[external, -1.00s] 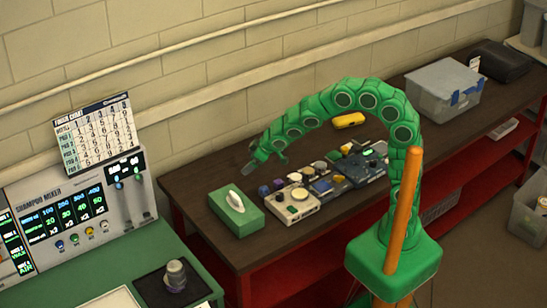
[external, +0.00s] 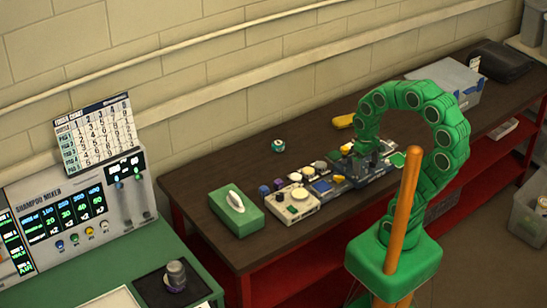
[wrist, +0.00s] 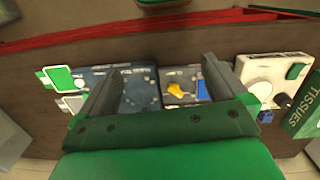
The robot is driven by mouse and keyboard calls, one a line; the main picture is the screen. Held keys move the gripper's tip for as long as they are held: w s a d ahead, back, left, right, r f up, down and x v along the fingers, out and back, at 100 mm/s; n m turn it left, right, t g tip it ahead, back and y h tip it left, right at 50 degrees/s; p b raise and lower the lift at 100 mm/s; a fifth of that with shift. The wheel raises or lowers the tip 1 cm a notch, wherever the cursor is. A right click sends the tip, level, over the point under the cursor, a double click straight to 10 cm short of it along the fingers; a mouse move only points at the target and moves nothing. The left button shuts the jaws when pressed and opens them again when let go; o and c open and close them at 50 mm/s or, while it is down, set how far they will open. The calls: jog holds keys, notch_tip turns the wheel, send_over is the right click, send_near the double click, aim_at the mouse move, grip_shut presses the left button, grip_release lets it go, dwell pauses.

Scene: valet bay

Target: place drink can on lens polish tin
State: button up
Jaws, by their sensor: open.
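A small round green-and-white object (external: 278,146) stands on the dark bench near the wall. It is too small to tell whether it is the drink can or the lens polish tin. A short grey cylinder (external: 175,272) stands on a black mat at the lower left; I cannot read what it is. My gripper (external: 362,163) is over the row of devices on the bench, well to the right of the small round object. In the wrist view its two fingers (wrist: 160,72) are apart with nothing held between them, above a grey device with a yellow knob (wrist: 177,91).
A tissue box (external: 237,212) and several boxy devices (external: 293,203) line the bench's front half. A yellow object (external: 343,122) lies behind my arm. The bench around the small round object is clear.

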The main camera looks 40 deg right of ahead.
jog(key=shift+m+g, duration=0.4)
jog(key=shift+g, duration=0.1)
jog(key=s, duration=0.5)
jog(key=shift+d+r, duration=0.2)
jog(key=shift+d, duration=0.05)
